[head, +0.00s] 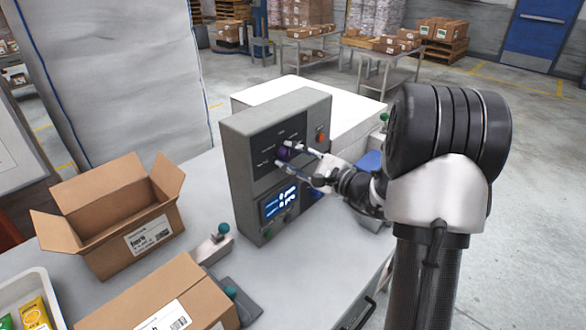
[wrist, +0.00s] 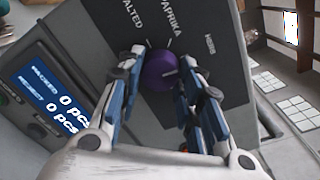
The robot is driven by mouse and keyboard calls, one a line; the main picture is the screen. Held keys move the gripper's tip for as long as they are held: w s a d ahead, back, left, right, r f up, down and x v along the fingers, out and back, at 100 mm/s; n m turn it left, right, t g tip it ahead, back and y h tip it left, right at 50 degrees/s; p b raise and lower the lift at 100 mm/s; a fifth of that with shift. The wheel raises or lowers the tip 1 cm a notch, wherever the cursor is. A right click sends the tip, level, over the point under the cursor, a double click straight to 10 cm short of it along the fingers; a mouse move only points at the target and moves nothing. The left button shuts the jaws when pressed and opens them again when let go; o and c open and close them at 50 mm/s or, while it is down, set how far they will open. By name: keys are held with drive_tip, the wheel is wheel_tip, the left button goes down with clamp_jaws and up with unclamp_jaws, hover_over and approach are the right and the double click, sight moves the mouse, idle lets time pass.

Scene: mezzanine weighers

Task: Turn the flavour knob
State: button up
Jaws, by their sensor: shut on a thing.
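The flavour knob is a round purple knob (wrist: 158,70) on the dark face of the grey control box; it also shows in the head view (head: 284,153). Labels around it in the wrist view include PAPRIKA and one ending in ALTED. A pale mark on the knob lies on its right side in the wrist view. My gripper (wrist: 157,75) is shut on the knob, one finger on each side. In the head view my gripper (head: 290,157) reaches the box (head: 240,165) from the right. The fingers hide part of the knob's edges.
A lit display (head: 279,202) sits low on the box, with a red button (head: 320,133) at its upper right. An open carton (head: 120,232) and another carton (head: 150,300) stand left on the table (head: 315,270). A blue item (head: 370,163) lies behind my gripper.

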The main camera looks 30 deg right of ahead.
drive_tip(key=shift+n+b, duration=0.6)
drive_tip(key=shift+b, duration=0.05)
drive_tip(key=o, duration=1.1)
drive_tip(key=shift+s, duration=0.1)
drive_tip(key=v, duration=1.2)
drive_tip(key=shift+a+r, duration=0.1)
